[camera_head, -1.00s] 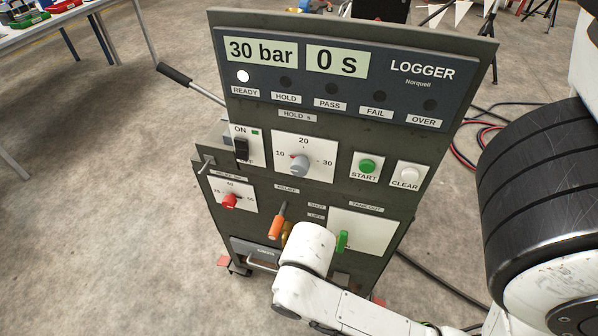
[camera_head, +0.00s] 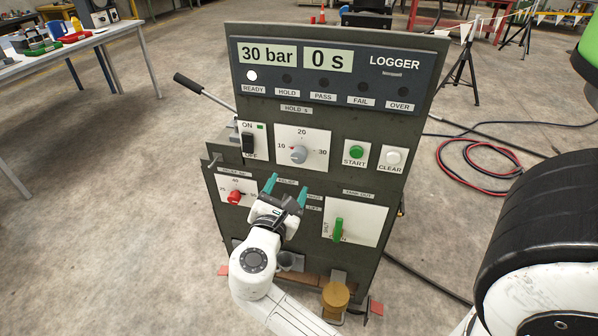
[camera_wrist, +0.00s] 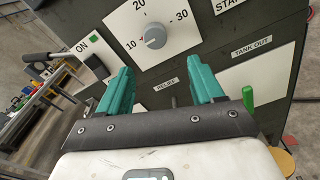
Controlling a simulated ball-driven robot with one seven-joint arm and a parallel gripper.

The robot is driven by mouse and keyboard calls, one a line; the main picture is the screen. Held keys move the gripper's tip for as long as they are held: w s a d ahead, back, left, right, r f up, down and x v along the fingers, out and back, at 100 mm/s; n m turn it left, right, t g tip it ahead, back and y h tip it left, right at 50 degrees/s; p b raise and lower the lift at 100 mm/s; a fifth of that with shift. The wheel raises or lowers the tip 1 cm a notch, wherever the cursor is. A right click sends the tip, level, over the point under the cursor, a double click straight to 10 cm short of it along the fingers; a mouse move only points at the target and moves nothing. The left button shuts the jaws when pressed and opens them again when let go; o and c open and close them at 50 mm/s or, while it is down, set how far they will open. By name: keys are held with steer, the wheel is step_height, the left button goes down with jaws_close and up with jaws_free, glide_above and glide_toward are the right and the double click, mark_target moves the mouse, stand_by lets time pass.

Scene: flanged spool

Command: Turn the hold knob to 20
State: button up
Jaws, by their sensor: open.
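The hold knob (camera_head: 298,154) is a round grey knob on a white plate marked 10, 20 and 30, under the HOLD s label. Its red pointer mark is on the side toward 10. It also shows in the wrist view (camera_wrist: 155,37), just beyond the fingertips. My gripper (camera_head: 287,185) has teal fingers and is open and empty. It is below the hold knob in the head view, apart from it. In the wrist view the two fingers (camera_wrist: 162,75) point up toward the knob, one on each side of its line.
The display (camera_head: 293,56) reads 30 bar and 0 s, with the READY lamp lit. The ON/OFF switch (camera_head: 248,142), START button (camera_head: 356,152) and CLEAR button (camera_head: 393,157) flank the knob. A red knob (camera_head: 235,197) and green lever (camera_head: 338,229) are lower. Hoses (camera_head: 475,165) lie right.

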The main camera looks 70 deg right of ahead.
mark_target(298, 158)
steer(key=shift+n+h, duration=0.3)
steer(key=shift+n, duration=0.1)
steer(key=d, duration=0.7)
steer(key=w+d, duration=0.1)
steer(key=d, duration=0.2)
steer(key=shift+d+r+p, duration=0.2)
steer(key=shift+r+p, duration=0.15)
steer(key=shift+p, duration=0.05)
steer(key=shift+c, duration=0.3)
steer(key=c, duration=1)
